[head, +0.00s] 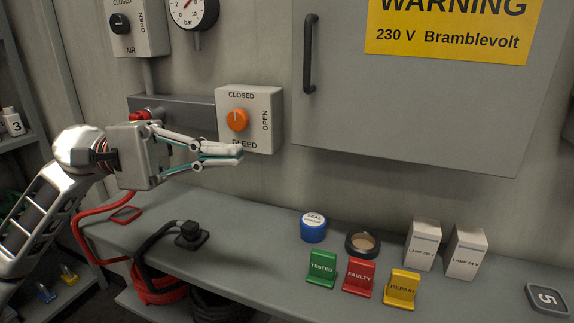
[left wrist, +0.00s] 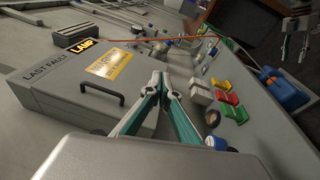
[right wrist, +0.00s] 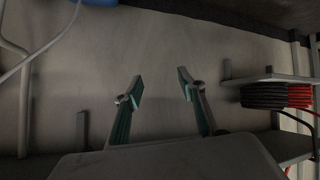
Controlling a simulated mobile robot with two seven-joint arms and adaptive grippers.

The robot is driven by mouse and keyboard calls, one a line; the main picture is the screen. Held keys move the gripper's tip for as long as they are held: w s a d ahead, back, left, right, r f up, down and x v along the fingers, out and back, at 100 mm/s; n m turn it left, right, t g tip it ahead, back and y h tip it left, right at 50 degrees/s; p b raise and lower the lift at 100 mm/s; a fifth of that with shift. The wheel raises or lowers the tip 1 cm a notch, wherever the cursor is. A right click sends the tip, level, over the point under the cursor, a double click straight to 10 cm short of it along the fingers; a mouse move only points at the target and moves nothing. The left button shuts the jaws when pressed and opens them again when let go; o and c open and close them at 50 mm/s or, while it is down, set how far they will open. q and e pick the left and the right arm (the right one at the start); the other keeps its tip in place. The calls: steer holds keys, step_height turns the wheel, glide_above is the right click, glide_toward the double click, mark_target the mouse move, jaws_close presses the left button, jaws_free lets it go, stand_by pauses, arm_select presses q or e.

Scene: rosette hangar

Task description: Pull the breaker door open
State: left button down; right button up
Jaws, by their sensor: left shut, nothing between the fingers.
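The breaker door (head: 430,95) is the large grey panel with a yellow warning label at the upper right of the head view. It looks shut. Its dark bar handle (head: 310,53) stands upright near the left edge; the handle also shows in the left wrist view (left wrist: 98,90). My left gripper (head: 240,152) is shut and empty, in front of the lower part of the bleed box, left of and below the handle, apart from it. Its closed fingers show in the left wrist view (left wrist: 160,78). My right gripper (right wrist: 158,84) is open and empty, facing a plain pale surface.
The bleed box (head: 262,105) with an orange knob is behind my left gripper. The bench (head: 250,235) below holds a blue seal tin (head: 313,227), a round dark tin (head: 362,243), coloured tags, two lamp boxes (head: 466,253) and a black connector (head: 190,235). Room before the door is clear.

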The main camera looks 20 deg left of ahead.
arm_select(q)
steer(key=w+d+f+t+y+p, duration=0.1)
steer(key=d+f+p, duration=0.1)
steer(key=d, duration=0.8)
steer(key=shift+w+m+p, duration=0.3)
steer(key=shift+w+p, duration=0.05)
steer(key=shift+p, duration=0.5)
arm_select(e)
steer(key=shift+s, duration=0.3)
arm_select(q)
steer(key=shift+d, duration=0.1)
arm_select(e)
steer(key=shift+w+r, duration=0.1)
steer(key=shift+r, duration=0.1)
steer(key=shift+f, duration=0.2)
